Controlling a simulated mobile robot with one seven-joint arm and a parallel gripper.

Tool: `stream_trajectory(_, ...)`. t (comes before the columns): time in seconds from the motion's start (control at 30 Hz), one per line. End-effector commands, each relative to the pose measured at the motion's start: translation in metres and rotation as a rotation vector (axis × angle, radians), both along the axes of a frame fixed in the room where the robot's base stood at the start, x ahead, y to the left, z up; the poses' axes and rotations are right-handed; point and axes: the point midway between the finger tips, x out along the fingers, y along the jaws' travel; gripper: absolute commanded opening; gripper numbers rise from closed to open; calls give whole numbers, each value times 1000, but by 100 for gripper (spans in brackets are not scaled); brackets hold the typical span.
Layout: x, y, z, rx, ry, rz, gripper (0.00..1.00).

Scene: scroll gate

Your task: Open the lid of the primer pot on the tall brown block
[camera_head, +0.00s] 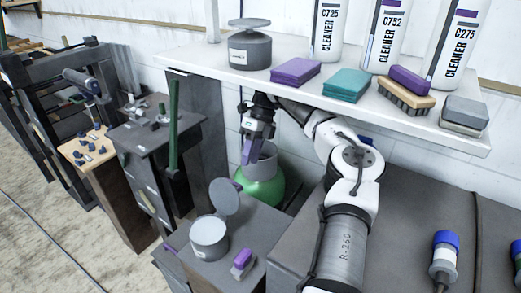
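A grey pot (209,238) stands on a low dark grey-brown block (262,228) at the bottom centre. Its round lid (224,196) is tilted up at the pot's back right side, so the pot is open. A second, darker pot (250,52) with a label stands on the white shelf; its lid (249,22) shows as a disc above the body. I cannot tell which pot the task means. My gripper (248,160) points down below the shelf edge, above and behind the open pot and apart from it. Its purple fingers overlap, so their opening is unclear.
The white shelf (225,75) overhangs my arm and holds cleaner bottles (328,30), sponges (346,85) and a brush (405,98). A small purple-topped item (242,262) lies beside the open pot. A green post (174,130) rises at left.

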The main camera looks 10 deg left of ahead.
Motion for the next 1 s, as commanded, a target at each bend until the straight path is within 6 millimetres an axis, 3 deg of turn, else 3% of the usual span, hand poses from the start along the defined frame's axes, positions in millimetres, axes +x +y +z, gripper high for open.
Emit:
stream_trajectory(0.4,37,-12,0,-2,-1,0,33)
stream_trajectory(1.0,45,-16,0,-1,-1,0,31)
